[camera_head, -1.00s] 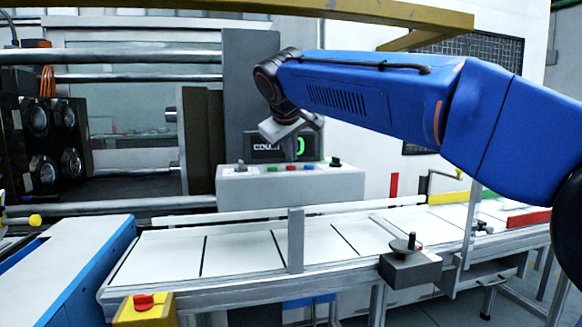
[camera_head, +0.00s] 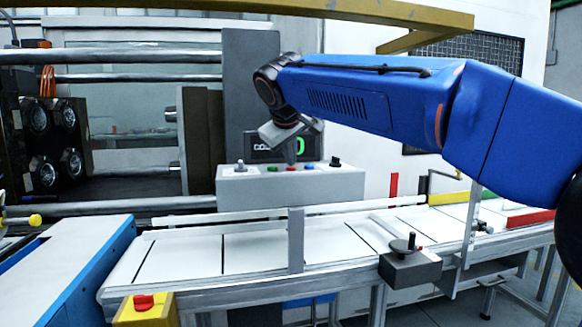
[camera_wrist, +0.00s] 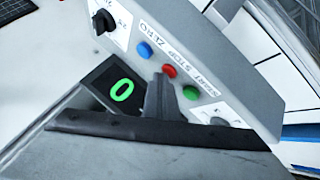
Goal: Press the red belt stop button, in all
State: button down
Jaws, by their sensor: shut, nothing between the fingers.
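The red button (camera_head: 291,169) is in the row on top of the grey control box (camera_head: 250,188) behind the belt. In the wrist view the red button (camera_wrist: 169,71) sits between a blue and a green button, beside the printed word STOP. My gripper (camera_head: 291,162) is shut and empty, pointing down just above the red button. In the wrist view its fingertips (camera_wrist: 159,77) appear right beside the red button. I cannot tell whether they touch it.
A green button (camera_wrist: 190,93), a blue button (camera_wrist: 144,50) and a black knob (camera_wrist: 103,22) are close by. A display (camera_wrist: 122,88) shows a green 0. A yellow box with another red button (camera_head: 143,302) stands at the front left. The white belt (camera_head: 255,252) runs in front.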

jog(key=shift+r, duration=0.9)
jog(key=shift+r, duration=2.5)
jog(key=s+d+f+m+g, duration=0.1)
jog(key=s+d+f+m, duration=0.1)
jog(key=s+d+f, duration=0.85)
jog(key=s+d+f+m+g, duration=0.2)
jog(key=s+d+f, duration=0.45)
jog(key=d, duration=0.65)
jog(key=s+d+f+m, duration=0.2)
jog(key=s+d+f, duration=0.2)
jog(key=s+f, duration=0.6)
jog(key=s+d+f+m+g, duration=0.1)
jog(key=s+d+f, duration=0.4)
jog(key=s+f, duration=0.6)
notch_tip(320, 180, down, 5)
jog(key=shift+s+r+m, duration=0.15)
jog(key=shift+s+m, duration=0.05)
jog(key=shift+m, duration=0.6)
